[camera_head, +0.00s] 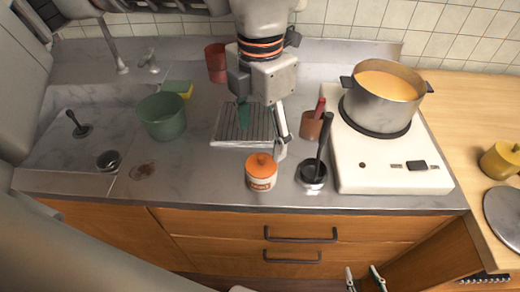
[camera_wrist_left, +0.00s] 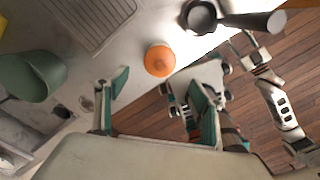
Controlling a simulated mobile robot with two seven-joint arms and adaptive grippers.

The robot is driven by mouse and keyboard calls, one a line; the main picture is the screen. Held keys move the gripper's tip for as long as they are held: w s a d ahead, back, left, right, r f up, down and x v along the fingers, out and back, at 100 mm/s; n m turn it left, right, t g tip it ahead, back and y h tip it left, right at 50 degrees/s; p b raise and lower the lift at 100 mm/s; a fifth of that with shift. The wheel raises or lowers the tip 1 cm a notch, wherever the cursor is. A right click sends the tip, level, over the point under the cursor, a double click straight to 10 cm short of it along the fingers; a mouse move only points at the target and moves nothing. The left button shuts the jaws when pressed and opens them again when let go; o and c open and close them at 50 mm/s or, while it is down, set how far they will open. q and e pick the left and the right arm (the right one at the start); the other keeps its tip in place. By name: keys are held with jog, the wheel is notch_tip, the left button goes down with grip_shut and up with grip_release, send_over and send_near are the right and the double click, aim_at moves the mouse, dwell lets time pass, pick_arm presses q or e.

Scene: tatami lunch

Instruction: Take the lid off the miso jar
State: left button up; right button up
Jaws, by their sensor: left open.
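The miso jar (camera_head: 261,183) stands upright near the counter's front edge, a small pale jar with an orange label. Its orange lid (camera_head: 262,160) with a small knob sits on top. In the left wrist view the lid (camera_wrist_left: 160,60) is seen from above and hides most of the jar. My left gripper (camera_head: 262,122) is open and empty, above and behind the jar, with its fingers apart; they also show in the left wrist view (camera_wrist_left: 158,98). My right gripper (camera_head: 365,278) is low at the bottom edge, in front of the cabinets, fingers apart and empty.
A ladle rest (camera_head: 313,174) with a black ladle and a brown utensil cup (camera_head: 311,127) stand right of the jar. The pot (camera_head: 381,105) sits on the white stove (camera_head: 385,170). Counter immediately left of the jar is clear.

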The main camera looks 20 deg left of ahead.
aim_at(261, 156)
pick_arm(q)
jog(key=shift+w+a+f, duration=0.15)
notch_tip(261, 156, down, 2)
jog(key=shift+f, duration=0.25)
jog(key=shift+d+f, duration=0.2)
jog(key=shift+f, duration=2.2)
jog(key=c, duration=0.9)
